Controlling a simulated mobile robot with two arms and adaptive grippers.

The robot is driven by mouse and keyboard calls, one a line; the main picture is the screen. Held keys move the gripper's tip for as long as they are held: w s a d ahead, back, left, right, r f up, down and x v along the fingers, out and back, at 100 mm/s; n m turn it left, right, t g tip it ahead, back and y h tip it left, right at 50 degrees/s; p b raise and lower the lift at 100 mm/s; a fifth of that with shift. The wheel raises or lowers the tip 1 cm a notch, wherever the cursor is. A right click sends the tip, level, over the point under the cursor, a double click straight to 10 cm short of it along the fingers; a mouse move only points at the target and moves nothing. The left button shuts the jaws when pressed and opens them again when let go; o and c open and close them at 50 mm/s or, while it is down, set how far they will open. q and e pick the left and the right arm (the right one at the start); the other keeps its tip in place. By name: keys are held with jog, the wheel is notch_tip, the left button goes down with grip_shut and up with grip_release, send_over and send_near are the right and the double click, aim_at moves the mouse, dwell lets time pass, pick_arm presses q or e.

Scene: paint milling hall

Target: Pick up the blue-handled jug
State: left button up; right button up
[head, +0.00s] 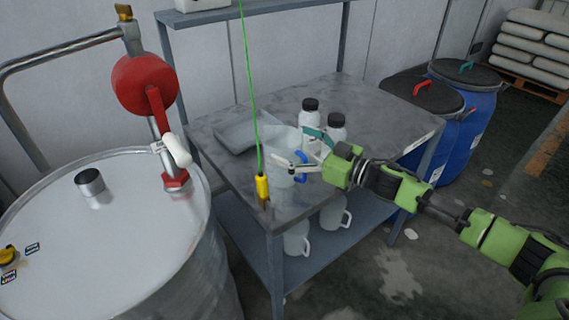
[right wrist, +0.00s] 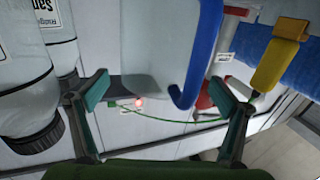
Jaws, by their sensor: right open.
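The blue-handled jug (head: 285,140) is a translucent pale vessel on the grey metal table (head: 385,115), partly hidden behind my right gripper (head: 304,150). Its blue handle shows just beside the fingers. In the right wrist view the jug's pale body (right wrist: 150,40) and the blue handle (right wrist: 205,50) lie between and beyond the two teal-padded fingers of the right gripper (right wrist: 163,95). The right gripper is open, with nothing clamped in it. Whether a finger touches the jug is not clear. My left gripper is not in view.
Two white black-capped bottles (head: 310,118) stand close behind the gripper. A yellow pendant (head: 262,187) hangs on a green cable near the table's front edge. A tray (head: 240,135) lies behind. Other jugs (head: 296,240) stand on the lower shelf. A steel drum (head: 110,230) stands left.

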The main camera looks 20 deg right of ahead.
jog(key=shift+x, duration=1.45)
jog(key=shift+d, duration=0.1)
jog(key=shift+c, duration=0.4)
jog(key=c, duration=1.4)
